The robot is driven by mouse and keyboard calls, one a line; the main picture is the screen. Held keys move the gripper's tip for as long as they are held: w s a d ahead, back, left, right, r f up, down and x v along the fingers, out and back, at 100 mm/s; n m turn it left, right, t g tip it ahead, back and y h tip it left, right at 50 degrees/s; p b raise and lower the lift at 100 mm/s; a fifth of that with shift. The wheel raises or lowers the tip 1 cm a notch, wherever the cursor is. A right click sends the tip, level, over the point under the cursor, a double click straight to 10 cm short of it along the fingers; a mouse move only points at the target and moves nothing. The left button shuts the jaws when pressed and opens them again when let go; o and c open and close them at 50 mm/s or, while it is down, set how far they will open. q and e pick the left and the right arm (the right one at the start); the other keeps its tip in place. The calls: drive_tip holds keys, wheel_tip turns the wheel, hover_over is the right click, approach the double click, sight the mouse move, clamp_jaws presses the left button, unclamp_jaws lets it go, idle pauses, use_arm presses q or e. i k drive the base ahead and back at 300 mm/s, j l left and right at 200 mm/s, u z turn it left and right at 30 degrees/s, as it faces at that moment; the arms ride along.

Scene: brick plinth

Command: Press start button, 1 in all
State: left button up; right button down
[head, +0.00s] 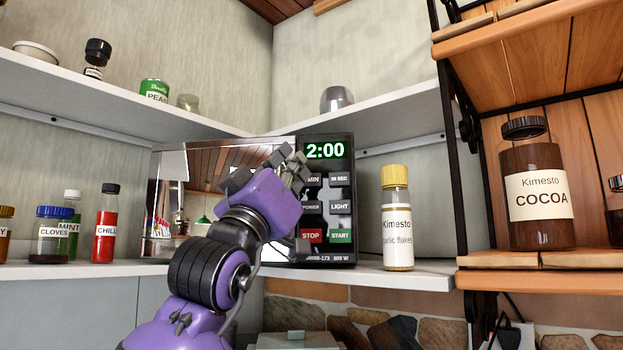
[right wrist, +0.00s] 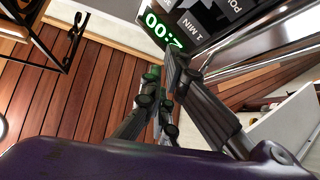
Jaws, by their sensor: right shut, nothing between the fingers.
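The microwave (head: 210,165) stands in the corner on the lower shelf, with a mirror-like door and a black control panel. Its green display (head: 325,150) reads 2:00. The green START button (head: 340,236) is at the panel's lower right and is uncovered. The red STOP button (head: 311,236) is left of it. My right gripper (head: 292,163) is shut and empty, in front of the panel's upper left edge, above and left of START. In the right wrist view the display (right wrist: 163,30) shows beyond my shut fingers (right wrist: 170,82); START is not visible there. My left gripper is not in view.
A garlic flakes jar (head: 397,222) stands just right of the microwave. A cocoa jar (head: 540,190) is on the wooden rack at right. Chilli (head: 106,225) and cloves (head: 52,235) jars stand on the left shelf. An upper shelf (head: 390,112) runs above.

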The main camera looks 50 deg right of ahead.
sight(336, 236)
drive_tip(key=k+j, duration=0.25)
drive_tip(key=k, duration=0.2)
drive_tip(key=k+j, duration=0.2)
drive_tip(key=k, duration=0.3)
